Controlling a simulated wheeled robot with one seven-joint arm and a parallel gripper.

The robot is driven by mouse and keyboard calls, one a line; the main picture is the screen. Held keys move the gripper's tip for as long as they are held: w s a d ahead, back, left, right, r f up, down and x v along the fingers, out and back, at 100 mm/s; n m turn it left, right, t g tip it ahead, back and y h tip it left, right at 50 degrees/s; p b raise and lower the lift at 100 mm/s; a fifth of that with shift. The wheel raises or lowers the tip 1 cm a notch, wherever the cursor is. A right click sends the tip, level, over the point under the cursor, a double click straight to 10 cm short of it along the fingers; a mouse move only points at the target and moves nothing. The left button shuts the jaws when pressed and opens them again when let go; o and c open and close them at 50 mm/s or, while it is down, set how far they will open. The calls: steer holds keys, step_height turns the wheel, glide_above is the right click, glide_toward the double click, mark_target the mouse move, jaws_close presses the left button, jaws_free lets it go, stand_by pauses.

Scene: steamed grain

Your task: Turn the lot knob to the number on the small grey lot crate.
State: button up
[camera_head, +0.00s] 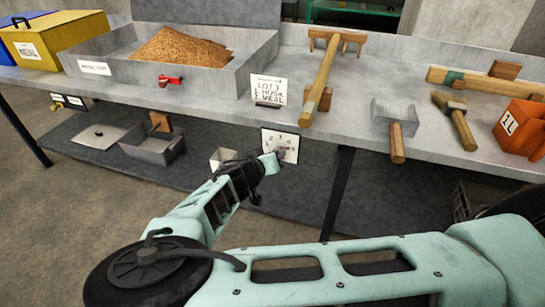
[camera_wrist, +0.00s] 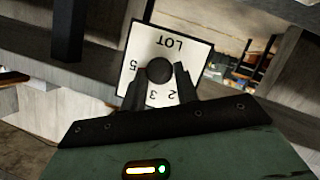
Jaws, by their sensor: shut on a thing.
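The lot knob (camera_wrist: 159,69) is a dark round knob on a white dial plate (camera_wrist: 193,52). The plate is upside down in the wrist view, with LOT, 5, 3 and 2 showing; the other marks are hidden by my fingers. In the head view the plate (camera_head: 290,142) is on the bench front. My gripper (camera_wrist: 158,80) is shut on the knob, one finger on each side. Which number the knob points to cannot be told. A small pale grey box (camera_head: 222,156) sits below the bench, partly behind my arm; no number on it is readable.
A card (camera_head: 268,90) reading LOT and HUSK MEAL stands on the bench above the dial. A grain tray (camera_head: 95,68) with a red tap is at left. A bench leg (camera_head: 338,190) is right of the dial.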

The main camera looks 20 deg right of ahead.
steer(key=shift+s+m+y, duration=0.1)
steer(key=shift+m+y, duration=0.3)
steer(key=shift+m, duration=0.2)
steer(key=shift+b, duration=0.3)
steer(key=o, duration=1)
steer(key=shift+d, duration=0.1)
steer(key=shift+c, duration=0.2)
